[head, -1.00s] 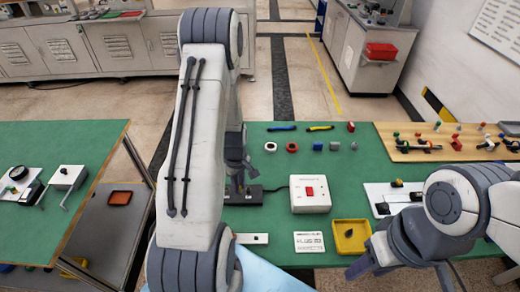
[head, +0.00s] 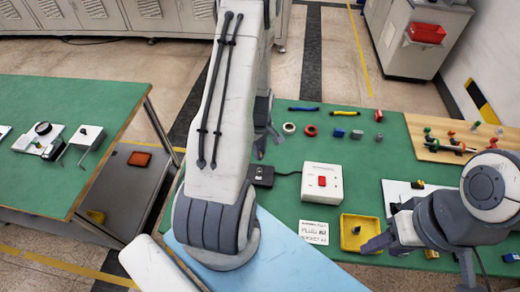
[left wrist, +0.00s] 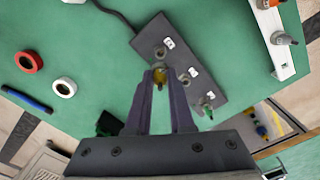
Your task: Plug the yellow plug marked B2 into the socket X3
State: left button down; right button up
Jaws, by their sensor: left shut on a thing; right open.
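Two other sockets follow along the strip, with a green plug (left wrist: 208,107) at the far end. The white labels are too small to read surely. In the head view the strip (head: 262,177) is partly hidden by my left arm. My right gripper (head: 378,243) is open near the yellow tray (head: 345,240).
A white box (head: 333,173) with a red button is cabled to the strip. A task card (head: 314,232) lies in front of it. Rings and small blocks lie behind. A wooden board (head: 425,150) with several parts is at right. The green table (head: 390,130) is clear between.

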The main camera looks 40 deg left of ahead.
aim_at(260, 160)
pick_arm(q)
jog(key=shift+f+b, duration=1.8)
jog(key=shift+f, duration=0.75)
jog(key=shift+f+b, duration=0.95)
jog(key=shift+f, duration=0.25)
jog(key=c, duration=0.7)
grip_release()
notch_tip(260, 160, up, 10)
jog(key=shift+r+b, duration=0.2)
jog(key=shift+b, duration=0.6)
